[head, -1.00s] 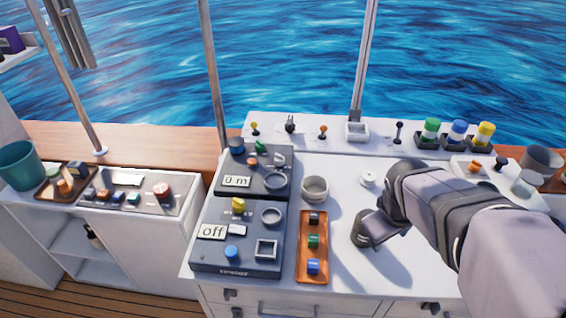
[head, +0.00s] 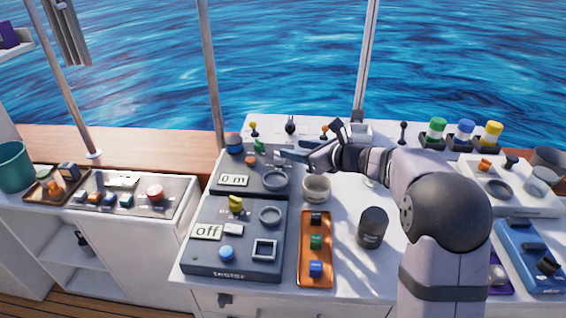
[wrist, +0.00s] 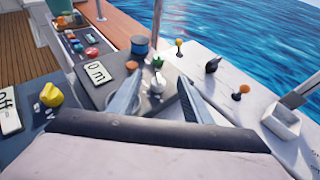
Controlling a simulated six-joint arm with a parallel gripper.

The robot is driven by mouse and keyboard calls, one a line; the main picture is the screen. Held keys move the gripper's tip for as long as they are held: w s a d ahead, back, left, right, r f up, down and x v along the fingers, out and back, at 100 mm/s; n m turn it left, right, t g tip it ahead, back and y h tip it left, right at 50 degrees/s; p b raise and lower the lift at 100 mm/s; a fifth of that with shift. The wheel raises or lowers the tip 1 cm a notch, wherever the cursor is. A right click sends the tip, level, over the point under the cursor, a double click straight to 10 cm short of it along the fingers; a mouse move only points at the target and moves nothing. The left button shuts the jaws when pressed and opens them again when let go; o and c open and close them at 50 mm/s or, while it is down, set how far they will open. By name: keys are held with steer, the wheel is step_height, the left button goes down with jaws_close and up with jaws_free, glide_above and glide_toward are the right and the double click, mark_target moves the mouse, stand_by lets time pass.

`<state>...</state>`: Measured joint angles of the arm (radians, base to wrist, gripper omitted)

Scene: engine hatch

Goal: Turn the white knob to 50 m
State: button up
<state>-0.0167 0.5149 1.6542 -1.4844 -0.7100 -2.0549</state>
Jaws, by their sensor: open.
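In the head view that panel (head: 225,163) shows a display (head: 234,180) reading 0 m; the same display (wrist: 95,73) faces left in the wrist view. My gripper (wrist: 160,79) is open, and the white knob appears between its two fingers in the wrist view. I cannot tell whether they touch it. In the head view my gripper (head: 283,152) reaches in from the right over the panel's far right part and partly hides the knob.
A yellow knob (head: 236,203) and an "off" display (head: 206,232) are on the lower panel. A pale cup (head: 316,188) stands under my arm, right of the panels. An orange tray (head: 302,275) and a dark cylinder (head: 372,227) stand nearby. Small levers (head: 290,126) line the ledge behind.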

glide_toward(283, 165)
steer(key=shift+w+a+r, duration=0.7)
steer(key=shift+a+r, duration=0.25)
steer(key=shift+a, duration=0.05)
steer(key=shift+w, duration=0.1)
steer(key=shift+p+x, duration=1.2)
steer(key=shift+x, duration=2.35)
steer(key=c, duration=1.1)
steer(key=shift+o, duration=0.2)
